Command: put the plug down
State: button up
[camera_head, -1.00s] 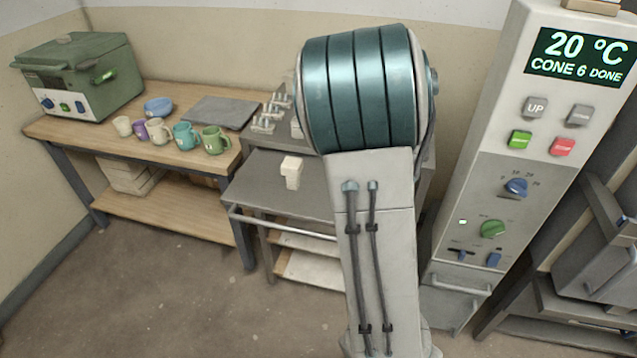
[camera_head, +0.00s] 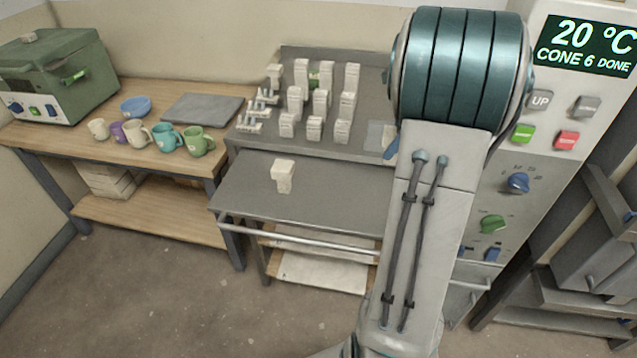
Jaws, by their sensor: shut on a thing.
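A cream T-shaped piece (camera_head: 284,175), with a wide head over a narrower stem, stands on the lower grey shelf (camera_head: 240,195) of the bench at the centre. It has the look of a plug, but I cannot tell for sure. Nothing touches it in this view. My gripper does not show. My own arm, with a teal-banded joint, fills the right centre and hides part of the bench and the panel behind it.
Several cream posts (camera_head: 296,102) stand on the upper grey top (camera_head: 330,57). Several mugs (camera_head: 167,138), a blue bowl (camera_head: 136,106) and a grey slab (camera_head: 202,108) are on the wooden table (camera_head: 70,144). A control panel (camera_head: 535,145) stands at the right. The floor in front is clear.

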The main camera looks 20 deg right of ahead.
jog(key=a+f, duration=0.2)
jog(key=a, duration=0.1)
jog(key=w+a+f, duration=0.1)
jog(key=a+f, duration=0.1)
jog(key=a, duration=0.2)
jog(key=w+a+f, duration=0.1)
jog(key=a+f, duration=0.1)
jog(key=a, duration=0.2)
jog(key=shift+w+a+f+p, duration=0.2)
jog(key=shift+f+p, duration=0.1)
jog(key=shift+f, duration=0.1)
notch_tip(320, 180, down, 4)
jog(key=shift+d+r, duration=0.1)
jog(key=shift+c, duration=0.6)
jog(key=o, duration=1.1)
jog(key=shift+o, duration=0.2)
